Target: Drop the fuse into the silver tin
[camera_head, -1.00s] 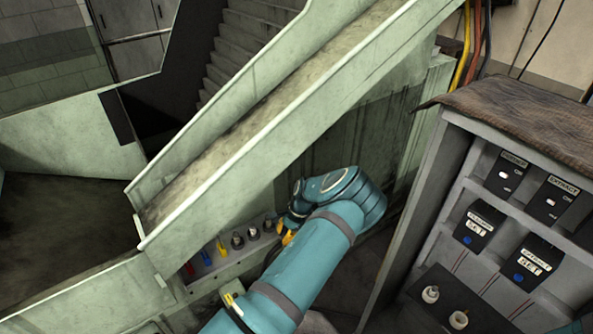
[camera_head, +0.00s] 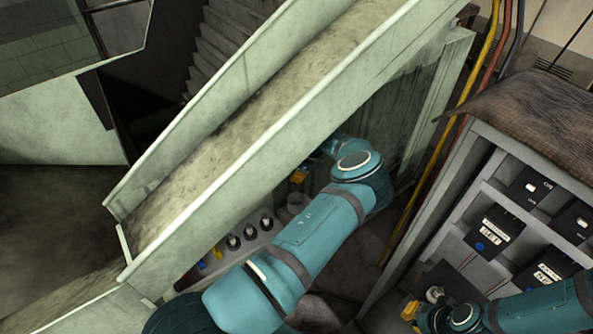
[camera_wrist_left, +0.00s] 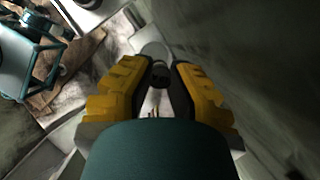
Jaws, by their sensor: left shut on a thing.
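My left gripper (camera_head: 299,174) is under the sloping chute, beyond and above the row of sockets. In the left wrist view its yellow fingers (camera_wrist_left: 163,68) are shut on a small dark piece, apparently the fuse (camera_wrist_left: 159,75). A pale round shape beyond the fingertips in the wrist view may be the same tin (camera_wrist_left: 154,49). My right gripper (camera_head: 412,311) is low at the right, beside a white-topped fuse (camera_head: 434,294); its opening is unclear.
The green chute (camera_head: 215,190) slopes over my left arm's workspace. Several dark plugs (camera_head: 250,232) stand on a ledge below it. A grey cabinet (camera_head: 455,205) with labelled switches stands at the right, with cables (camera_head: 450,110) behind it.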

